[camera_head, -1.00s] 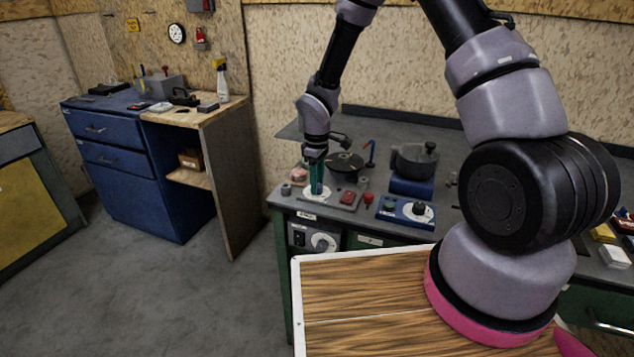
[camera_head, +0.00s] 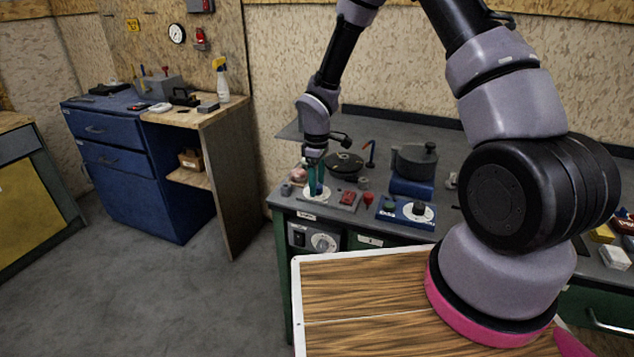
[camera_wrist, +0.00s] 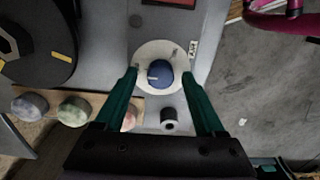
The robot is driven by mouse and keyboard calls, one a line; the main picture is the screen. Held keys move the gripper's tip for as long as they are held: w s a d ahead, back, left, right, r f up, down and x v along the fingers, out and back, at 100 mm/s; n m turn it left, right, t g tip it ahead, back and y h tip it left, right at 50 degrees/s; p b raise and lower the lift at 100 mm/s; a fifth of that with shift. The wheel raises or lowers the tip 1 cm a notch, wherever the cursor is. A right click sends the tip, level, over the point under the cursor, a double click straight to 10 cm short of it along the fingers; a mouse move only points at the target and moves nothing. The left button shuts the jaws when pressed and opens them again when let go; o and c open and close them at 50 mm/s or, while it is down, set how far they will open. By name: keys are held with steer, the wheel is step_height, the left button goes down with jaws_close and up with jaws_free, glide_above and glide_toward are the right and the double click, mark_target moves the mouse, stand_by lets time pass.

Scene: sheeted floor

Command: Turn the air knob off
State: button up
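The blue air knob (camera_wrist: 160,74) sits on a round white dial plate (camera_wrist: 148,52) on the workbench, with a pale mark on its face. A small label (camera_wrist: 193,47) is beside the plate; its text is hard to read. The knob also shows in the head view (camera_head: 316,189), partly covered by my fingers. My gripper (camera_wrist: 159,72) is open above the knob, with its green fingers on either side. Gaps show between the fingers and the knob. In the head view my gripper (camera_head: 316,180) points down at the bench's front left corner.
A black round burner or pan (camera_head: 345,164) lies behind the knob. In the wrist view, a small black cylinder (camera_wrist: 169,119) and round stones (camera_wrist: 72,110) are close by.

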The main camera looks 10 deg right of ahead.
step_height(320, 180, up, 11)
stand_by(0.5)
steer(key=shift+f, duration=0.1)
steer(key=s+d+r+m+t, duration=0.1)
steer(key=s+d+r+m, duration=0.15)
steer(key=r, duration=0.35)
steer(key=s+d+r+m+t, duration=0.1)
steer(key=d+r+m, duration=0.1)
steer(key=d+r, duration=0.35)
steer(key=s+d+r+m+t, duration=0.1)
steer(key=s+d+r+m, duration=0.15)
steer(key=r, duration=0.45)
steer(key=s+d+r+m+t+y, duration=0.1)
steer(key=s+d+r+m+t, duration=0.1)
steer(key=s+r+m, duration=0.3)
steer(key=s+d+r+m+t+y, duration=0.1)
steer(key=s+d+r+m+t, duration=0.1)
steer(key=s+d+r+m, duration=0.2)
steer(key=s+r+m, duration=0.1)
steer(key=s+r, duration=0.2)
steer(key=s, duration=0.4)
steer(key=shift+r, duration=0.15)
